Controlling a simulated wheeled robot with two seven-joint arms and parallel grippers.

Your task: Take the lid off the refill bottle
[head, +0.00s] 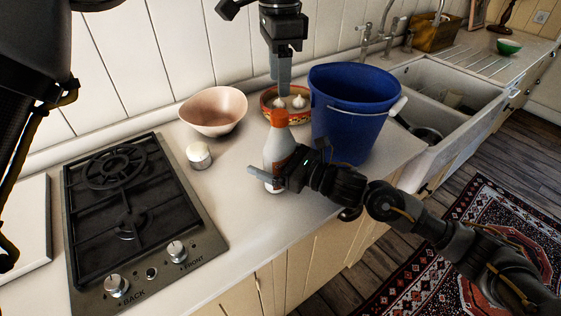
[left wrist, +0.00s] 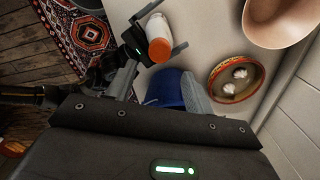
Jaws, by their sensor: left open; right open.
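The refill bottle (head: 276,150) is pale with an orange lid (head: 279,118) and stands upright on the counter. In the left wrist view the bottle (left wrist: 156,28) shows with its lid (left wrist: 159,50) on. My right gripper (head: 270,178) is open at the bottle's lower body, with one finger on the near side; the wrist view shows the bottle between its fingers, and I cannot tell whether they touch it. My left gripper (head: 284,76) is open and empty, pointing down above the lid and apart from it. Part of its finger (left wrist: 195,96) shows in the wrist view.
A blue bucket (head: 350,115) stands close right of the bottle. A patterned dish (head: 268,103) with garlic bulbs sits behind it. A pink bowl (head: 213,111), a small white jar (head: 199,156) and a gas hob (head: 135,215) are to the left. The counter before the jar is clear.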

